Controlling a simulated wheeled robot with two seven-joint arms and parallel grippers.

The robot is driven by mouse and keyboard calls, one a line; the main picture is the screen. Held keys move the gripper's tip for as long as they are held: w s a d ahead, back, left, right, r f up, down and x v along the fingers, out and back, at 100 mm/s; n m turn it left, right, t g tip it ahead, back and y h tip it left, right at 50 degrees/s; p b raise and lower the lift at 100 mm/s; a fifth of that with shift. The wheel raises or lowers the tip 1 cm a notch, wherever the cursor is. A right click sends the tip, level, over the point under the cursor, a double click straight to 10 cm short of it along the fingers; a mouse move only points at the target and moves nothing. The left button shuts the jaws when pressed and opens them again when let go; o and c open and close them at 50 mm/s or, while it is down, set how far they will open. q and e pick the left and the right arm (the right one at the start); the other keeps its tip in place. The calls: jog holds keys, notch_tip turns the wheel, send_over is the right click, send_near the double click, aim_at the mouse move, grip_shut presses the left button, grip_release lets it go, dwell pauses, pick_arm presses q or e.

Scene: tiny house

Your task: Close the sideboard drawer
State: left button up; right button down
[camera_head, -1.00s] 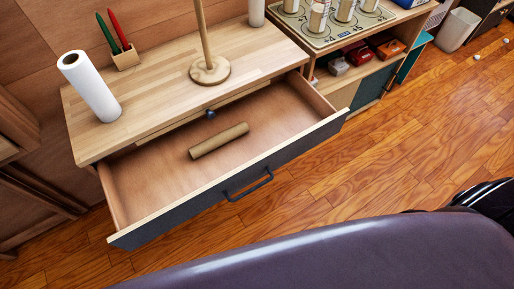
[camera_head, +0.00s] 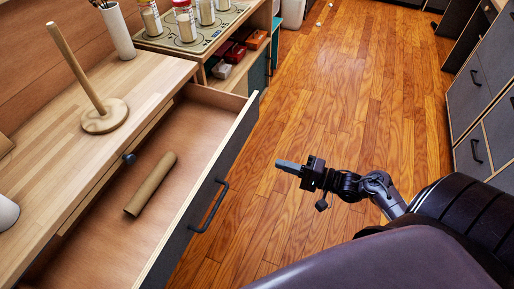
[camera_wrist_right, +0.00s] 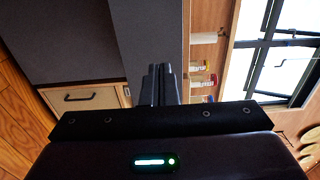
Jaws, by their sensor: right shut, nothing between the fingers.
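The sideboard drawer (camera_head: 226,150) is pulled well out of the sideboard (camera_head: 160,75) at the left of the head view. It has a dark front with a black bar handle (camera_head: 209,207). A cardboard tube (camera_head: 151,184) lies inside it. My right gripper (camera_head: 280,163) is shut and empty. It is over the floor to the right of the drawer front, apart from it, with its fingers pointing toward it. Its fingers (camera_wrist_right: 158,85) also show in the right wrist view. My left gripper is not in view.
A wooden stand (camera_head: 104,115) and a white holder (camera_head: 117,32) are on the sideboard top. A shelf with jars (camera_head: 187,22) stands beyond it. Dark drawer cabinets (camera_head: 476,95) line the right side. The wooden floor (camera_head: 330,80) between is clear.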

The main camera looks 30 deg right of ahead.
aim_at(231, 147)
jog(key=x, duration=1.3)
jog(key=shift+w+a, duration=0.1)
jog(key=shift+w, duration=0.15)
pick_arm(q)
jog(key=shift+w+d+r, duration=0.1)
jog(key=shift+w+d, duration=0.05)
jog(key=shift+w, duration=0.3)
pick_arm(e)
jog(key=shift+w+a, duration=0.1)
jog(key=shift+w, duration=0.05)
